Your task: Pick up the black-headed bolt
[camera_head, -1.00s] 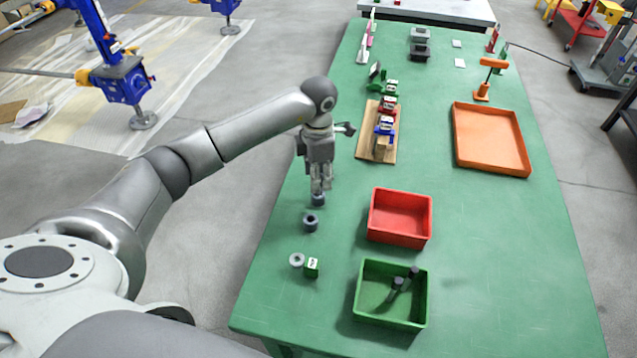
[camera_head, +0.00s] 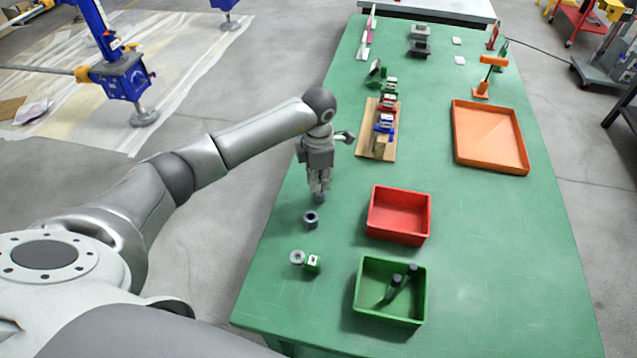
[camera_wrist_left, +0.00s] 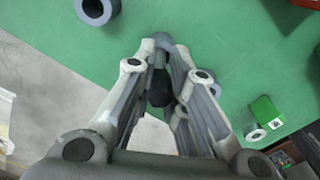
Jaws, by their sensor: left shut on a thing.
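My left gripper (camera_head: 319,189) points down over the left part of the green table, with its fingers close together. In the left wrist view, a black bolt head (camera_wrist_left: 158,88) shows between its fingers, so it is shut on a black-headed bolt. A grey round part (camera_wrist_left: 165,42) shows at the fingertips; whether it belongs to the bolt is unclear. In the head view, the fingers largely hide the bolt. Two other black-headed bolts (camera_head: 412,269) lean in the green bin (camera_head: 391,316). My right gripper is not in view.
A dark grey nut (camera_head: 311,220) stands just in front of the gripper. A light washer (camera_head: 297,257) and a small green block (camera_head: 313,263) are nearer. A red bin (camera_head: 399,237) is to the right. A wooden board (camera_head: 365,145) with small vises is behind; an orange tray (camera_head: 517,173) is at right.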

